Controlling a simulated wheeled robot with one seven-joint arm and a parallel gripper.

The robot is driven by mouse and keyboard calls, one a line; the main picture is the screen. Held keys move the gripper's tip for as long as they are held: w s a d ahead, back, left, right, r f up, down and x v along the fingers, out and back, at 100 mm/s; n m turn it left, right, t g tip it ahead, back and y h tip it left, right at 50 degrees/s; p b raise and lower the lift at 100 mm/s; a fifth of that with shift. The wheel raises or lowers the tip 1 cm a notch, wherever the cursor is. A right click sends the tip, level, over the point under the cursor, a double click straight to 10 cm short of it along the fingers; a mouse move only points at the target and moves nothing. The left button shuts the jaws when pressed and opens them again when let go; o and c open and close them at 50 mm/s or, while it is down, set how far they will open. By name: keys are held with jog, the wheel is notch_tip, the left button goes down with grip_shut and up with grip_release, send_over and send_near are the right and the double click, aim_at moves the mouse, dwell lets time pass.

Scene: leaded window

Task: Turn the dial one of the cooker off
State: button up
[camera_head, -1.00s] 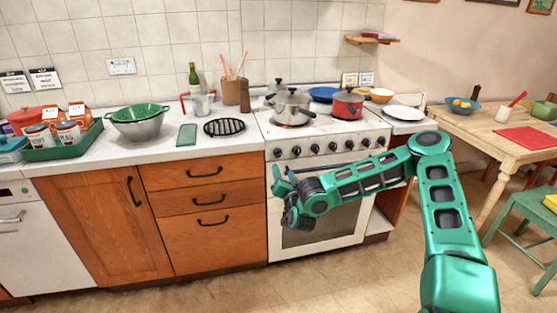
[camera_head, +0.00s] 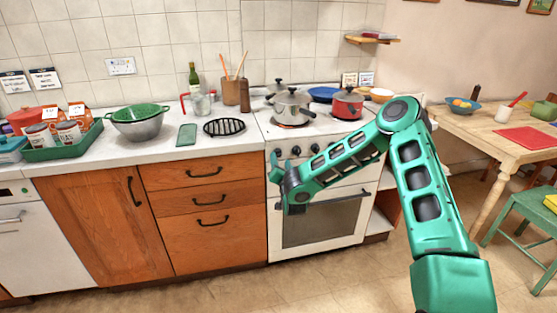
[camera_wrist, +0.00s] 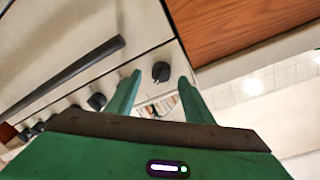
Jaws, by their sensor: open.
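The white cooker (camera_head: 345,205) has a row of black dials along its front panel. The leftmost dial, at the drawer side, shows in the wrist view (camera_wrist: 160,71) in the gap between my fingertips. A second dial (camera_wrist: 97,101) lies just left of my left finger there, and it shows in the head view (camera_head: 296,151). My gripper (camera_head: 275,163) is open and empty in front of the cooker's left end, partly covering the leftmost dial in the head view. I cannot tell whether the fingers touch the dial. My forearm hides the dials further right.
The black oven door handle (camera_head: 346,199) runs below the dials. A steel pot (camera_head: 291,106) and a red pot (camera_head: 347,104) stand on the hob. Wooden drawers (camera_head: 205,210) adjoin the cooker's left side. The floor in front is clear.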

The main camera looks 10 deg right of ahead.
aim_at(279, 156)
jog(key=shift+w+r, duration=0.1)
jog(key=shift+w, duration=1.75)
jog(key=shift+d, duration=0.1)
jog(key=c, duration=1)
jog(key=shift+n, duration=0.3)
jog(key=n, duration=0.6)
jog(key=shift+n, duration=0.3)
jog(key=n, duration=0.3)
jog(key=shift+n+t, duration=0.3)
jog(key=shift+n+y, duration=0.3)
jog(key=shift+n, duration=1.3)
jog(key=shift+c, duration=0.2)
